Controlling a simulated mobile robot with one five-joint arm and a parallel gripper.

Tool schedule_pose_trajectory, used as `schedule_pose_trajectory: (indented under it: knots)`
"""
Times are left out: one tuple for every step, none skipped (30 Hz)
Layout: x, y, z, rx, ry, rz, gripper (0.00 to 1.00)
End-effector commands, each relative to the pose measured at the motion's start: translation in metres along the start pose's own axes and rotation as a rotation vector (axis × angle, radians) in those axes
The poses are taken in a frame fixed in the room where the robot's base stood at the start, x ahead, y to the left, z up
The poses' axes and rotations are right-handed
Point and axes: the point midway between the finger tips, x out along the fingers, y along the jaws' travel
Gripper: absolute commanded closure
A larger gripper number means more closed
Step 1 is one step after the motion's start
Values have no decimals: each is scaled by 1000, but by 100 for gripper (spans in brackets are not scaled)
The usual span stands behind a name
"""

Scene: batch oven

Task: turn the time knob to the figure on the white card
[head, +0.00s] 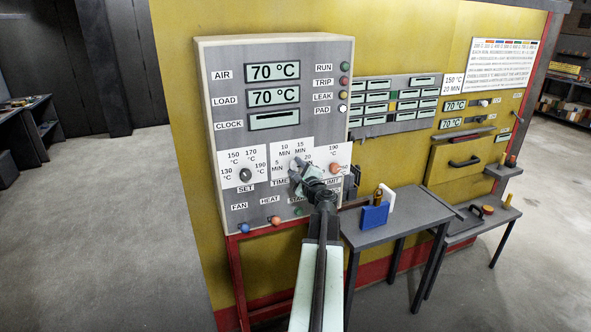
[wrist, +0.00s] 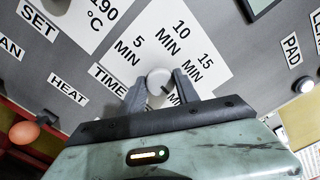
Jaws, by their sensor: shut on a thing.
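The time knob (wrist: 158,78) is a pale round knob on the grey control panel. My gripper (wrist: 161,92) is shut on it, one finger on each side. Printed figures 5, 10 and 15 MIN ring the knob, and another MIN label beside the right finger is partly hidden. A dark mark shows on the knob's lower right side; its exact setting is hard to tell. In the head view my gripper (head: 301,176) covers much of the time dial. The white card (head: 453,84) on the yellow wall reads 150 °C, 20 MIN.
The set knob (head: 246,174) is left of the time dial, and an orange limit knob (head: 335,169) is close on its right. Blue (head: 244,228) and orange (head: 275,221) buttons stick out below. A grey table (head: 405,207) with a blue block (head: 374,216) stands at the right.

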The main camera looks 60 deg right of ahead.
Motion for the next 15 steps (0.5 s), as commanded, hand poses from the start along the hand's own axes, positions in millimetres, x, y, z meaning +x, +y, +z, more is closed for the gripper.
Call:
schedule_pose_trajectory:
  knots:
    - [1, 0, 1, 6, -1, 0, 100]
    - [1, 0, 1, 8, -1, 0, 100]
    - [1, 0, 1, 10, -1, 0, 100]
    - [1, 0, 1, 11, -1, 0, 100]
    - [1, 0, 1, 12, -1, 0, 100]
    - [1, 0, 1, 12, -2, 0, 100]
    - [1, 0, 1, 12, -2, 0, 100]
    - [1, 0, 1, 12, -2, 0, 100]
    - [1, 0, 1, 12, -2, 0, 100]
    - [1, 0, 1, 11, -2, 0, 100]
    - [1, 0, 1, 11, -2, 0, 100]
    - [1, 0, 1, 11, -2, 0, 100]
    - [1, 0, 1, 11, -2, 0, 100]
    - [1, 0, 1, 11, -2, 0, 60]
    - [1, 0, 1, 11, -2, 0, 49]
